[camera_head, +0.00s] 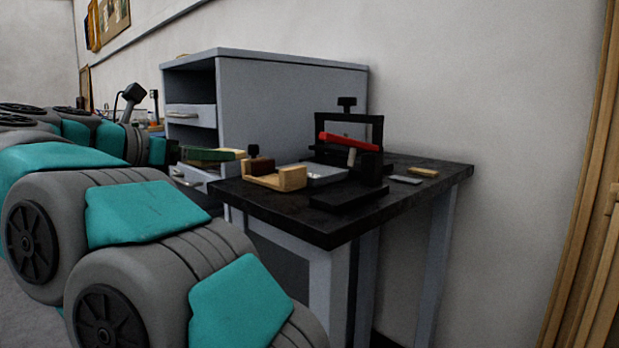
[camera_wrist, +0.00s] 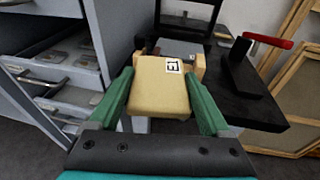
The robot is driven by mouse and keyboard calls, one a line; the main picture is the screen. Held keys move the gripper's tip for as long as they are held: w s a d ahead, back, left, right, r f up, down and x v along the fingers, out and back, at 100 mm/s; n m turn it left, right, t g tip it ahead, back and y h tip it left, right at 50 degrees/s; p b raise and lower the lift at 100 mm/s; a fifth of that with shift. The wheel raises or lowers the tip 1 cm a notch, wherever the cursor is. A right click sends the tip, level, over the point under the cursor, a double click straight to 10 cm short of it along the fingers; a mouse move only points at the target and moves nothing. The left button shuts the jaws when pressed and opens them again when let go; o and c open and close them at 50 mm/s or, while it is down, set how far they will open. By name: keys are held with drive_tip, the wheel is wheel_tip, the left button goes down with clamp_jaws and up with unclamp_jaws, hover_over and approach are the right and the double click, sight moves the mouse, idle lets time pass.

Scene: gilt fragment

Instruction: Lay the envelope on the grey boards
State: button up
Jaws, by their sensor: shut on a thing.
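My gripper (camera_wrist: 160,92) is shut on a tan, padded-looking envelope (camera_wrist: 158,98) with a white label bearing black marks. Its green fingers press on both sides of it. In the head view my gripper (camera_head: 208,154) is by the table's left end, in front of the cabinet, and the envelope's pale end (camera_head: 239,153) shows beyond it. I cannot tell for sure which things are the grey boards. Flat grey pieces (camera_wrist: 52,56) lie in an open drawer at the left of the wrist view, and a small grey slab (camera_head: 405,179) lies on the table.

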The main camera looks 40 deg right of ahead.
drive_tip(key=s+d+r+m+g, duration=0.2)
drive_tip(key=s+d, duration=0.5)
drive_tip(key=d, duration=0.1)
drive_tip(key=shift+h, duration=0.3)
drive_tip(key=w+d, duration=0.2)
drive_tip(key=d, duration=0.2)
drive_tip(key=w+d+f, duration=0.1)
drive_tip(key=w+d, duration=0.1)
drive_tip(key=d, duration=0.3)
drive_tip(key=w+d+p, duration=0.1)
drive_tip(key=w+d, duration=0.1)
drive_tip(key=d, duration=0.2)
drive_tip(key=shift+w+d+f, duration=0.2)
drive_tip(key=shift+d+f, duration=0.05)
drive_tip(key=shift+d, duration=0.05)
drive_tip(key=shift+w+d+f, duration=0.15)
drive_tip(key=shift+d+f, duration=0.05)
drive_tip(key=shift+d, duration=0.05)
drive_tip(key=shift+f, duration=1.6)
